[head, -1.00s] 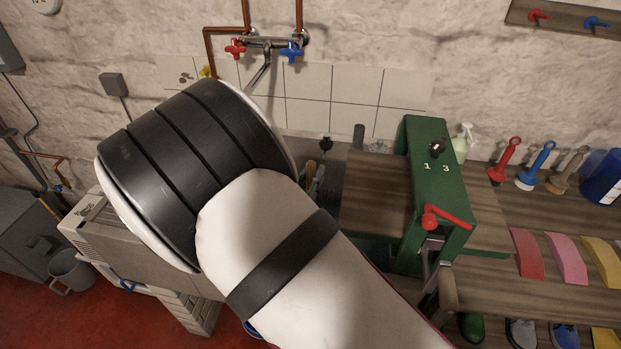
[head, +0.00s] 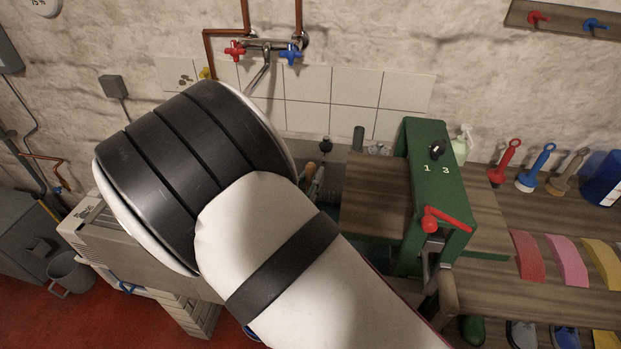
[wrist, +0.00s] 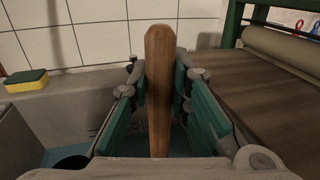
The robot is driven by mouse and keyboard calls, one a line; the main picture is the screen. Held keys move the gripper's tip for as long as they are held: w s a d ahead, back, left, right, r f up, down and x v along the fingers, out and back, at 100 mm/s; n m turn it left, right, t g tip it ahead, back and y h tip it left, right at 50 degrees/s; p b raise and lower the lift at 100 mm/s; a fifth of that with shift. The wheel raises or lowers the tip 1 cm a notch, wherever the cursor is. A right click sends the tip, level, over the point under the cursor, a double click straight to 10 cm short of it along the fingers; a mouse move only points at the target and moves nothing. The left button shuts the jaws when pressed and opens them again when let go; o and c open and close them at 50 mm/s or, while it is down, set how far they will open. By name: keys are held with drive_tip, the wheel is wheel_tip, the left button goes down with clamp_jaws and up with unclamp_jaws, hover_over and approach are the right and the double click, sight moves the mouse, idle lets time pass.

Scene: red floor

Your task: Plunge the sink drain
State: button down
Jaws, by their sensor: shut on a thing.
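In the wrist view my gripper (wrist: 160,85) is shut on an upright wooden handle (wrist: 160,60), with a teal finger on each side. The handle's lower end and whatever is on it are hidden behind the gripper. The grey sink (wrist: 75,112) lies below and around the gripper, with a dark round shape (wrist: 70,162) at the lower left; I cannot tell if it is the drain. In the head view my arm covers most of the sink, and the gripper cannot be made out clearly.
A yellow-green sponge (wrist: 27,81) lies on the ledge at left. A wooden bench with a green machine (head: 435,185) stands right of the sink. Red tap handle (head: 235,50) and blue tap handle (head: 291,53) are on the wall behind. Brushes (head: 535,168) stand far right.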

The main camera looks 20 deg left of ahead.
drive_tip(key=shift+f+b, duration=0.3)
drive_tip(key=shift+f, duration=0.35)
idle(1.2)
drive_tip(key=shift+r, duration=0.65)
drive_tip(key=shift+f+b, duration=0.3)
drive_tip(key=shift+f, duration=0.5)
idle(1.6)
drive_tip(key=shift+s+r, duration=0.1)
drive_tip(key=shift+r, duration=0.05)
drive_tip(key=shift+r+p, duration=0.3)
drive_tip(key=shift+r, duration=0.45)
